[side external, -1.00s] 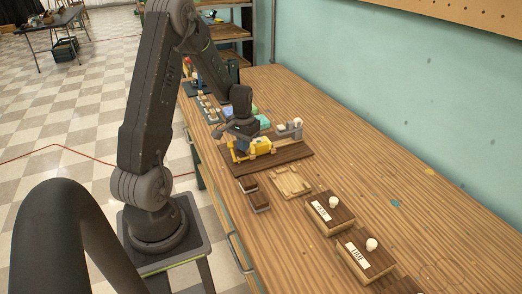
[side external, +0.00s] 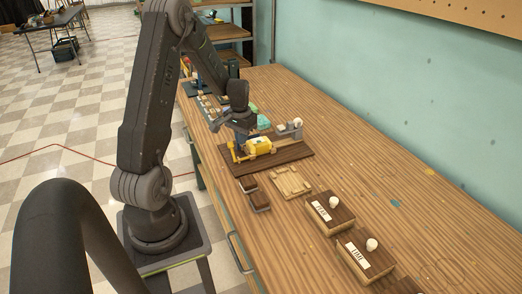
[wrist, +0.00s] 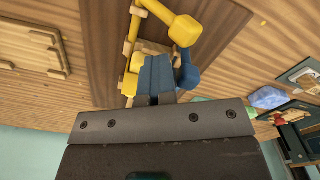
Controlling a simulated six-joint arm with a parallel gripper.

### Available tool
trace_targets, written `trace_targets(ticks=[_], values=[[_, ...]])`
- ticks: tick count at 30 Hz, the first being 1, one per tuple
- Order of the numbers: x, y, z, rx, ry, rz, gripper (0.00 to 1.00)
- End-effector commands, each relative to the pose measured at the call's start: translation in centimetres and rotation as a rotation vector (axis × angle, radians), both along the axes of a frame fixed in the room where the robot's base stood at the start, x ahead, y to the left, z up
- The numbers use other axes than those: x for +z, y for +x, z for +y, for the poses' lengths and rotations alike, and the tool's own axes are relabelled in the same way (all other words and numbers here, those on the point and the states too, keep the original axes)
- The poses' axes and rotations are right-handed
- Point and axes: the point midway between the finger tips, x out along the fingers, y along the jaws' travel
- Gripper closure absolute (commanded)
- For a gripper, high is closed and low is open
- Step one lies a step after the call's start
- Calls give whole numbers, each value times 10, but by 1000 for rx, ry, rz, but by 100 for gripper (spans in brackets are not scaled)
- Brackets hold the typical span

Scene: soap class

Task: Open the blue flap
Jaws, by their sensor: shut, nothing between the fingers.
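A yellow mechanism (side external: 258,146) stands on a dark brown board on the workbench, with a yellow lever (side external: 233,152) at its left end. In the wrist view a yellow knob (wrist: 185,30) shows above a blue knobbed part (wrist: 188,77), which seems to belong to the blue flap. The rest of the flap is hidden or cannot be told apart. My gripper (side external: 240,138) is above the left part of the mechanism. In the wrist view its slate-blue fingers (wrist: 157,72) are together, close beside the blue part. I cannot tell whether they touch it.
A grey fixture with a pale knob (side external: 297,125) stands at the board's (side external: 290,163) far right.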

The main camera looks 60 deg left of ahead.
Motion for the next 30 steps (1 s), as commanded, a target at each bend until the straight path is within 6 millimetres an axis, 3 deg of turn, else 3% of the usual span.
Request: trace_targets(ticks=[1, 30], values=[[-11, -5, -3, -1, -20, 20, 100], [-11, -4, 16, -4, -21, 20, 100]])
